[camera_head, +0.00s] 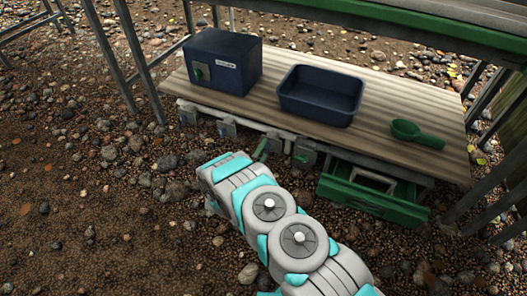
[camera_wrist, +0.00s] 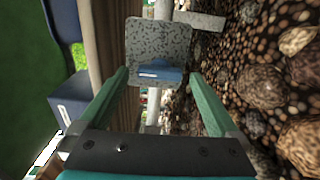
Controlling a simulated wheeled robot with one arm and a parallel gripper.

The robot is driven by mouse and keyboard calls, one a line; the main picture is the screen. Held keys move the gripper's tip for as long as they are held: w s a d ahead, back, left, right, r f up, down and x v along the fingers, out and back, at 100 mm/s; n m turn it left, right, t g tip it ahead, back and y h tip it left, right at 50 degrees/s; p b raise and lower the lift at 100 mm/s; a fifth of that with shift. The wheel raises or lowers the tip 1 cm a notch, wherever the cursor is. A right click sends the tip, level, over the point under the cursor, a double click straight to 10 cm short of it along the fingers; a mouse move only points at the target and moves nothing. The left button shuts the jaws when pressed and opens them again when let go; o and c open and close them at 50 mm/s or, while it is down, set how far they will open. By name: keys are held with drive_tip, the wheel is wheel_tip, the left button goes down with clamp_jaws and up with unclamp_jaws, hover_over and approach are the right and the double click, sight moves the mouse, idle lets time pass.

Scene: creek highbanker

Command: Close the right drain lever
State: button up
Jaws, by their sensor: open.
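In the wrist view, a grey speckled plate (camera_wrist: 155,38) carries a small blue lever block (camera_wrist: 155,75) with a pale label. My gripper (camera_wrist: 158,82) is open, its two green fingers on either side of the block's line, holding nothing. I cannot tell whether either finger touches it. In the head view, several grey drain fittings hang under the table's front edge, the rightmost one (camera_head: 304,153) just left of the green drawer. A green finger of my gripper (camera_head: 262,149) shows left of that fitting; the arm hides the rest. Which fitting the wrist camera faces is not certain.
The wooden table (camera_head: 405,101) bears a dark blue box (camera_head: 222,62), a blue tub (camera_head: 318,108) and a green scoop (camera_head: 415,134). A green drawer (camera_head: 368,204) stands open below. Metal legs flank the table. Stony ground lies in front.

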drive_tip(key=v, duration=0.7)
drive_tip(key=shift+s+p, duration=0.2)
drive_tip(key=shift+p, duration=0.2)
drive_tip(key=shift+a, duration=0.1)
drive_tip(key=v, duration=1.2)
drive_tip(key=shift+r, duration=0.1)
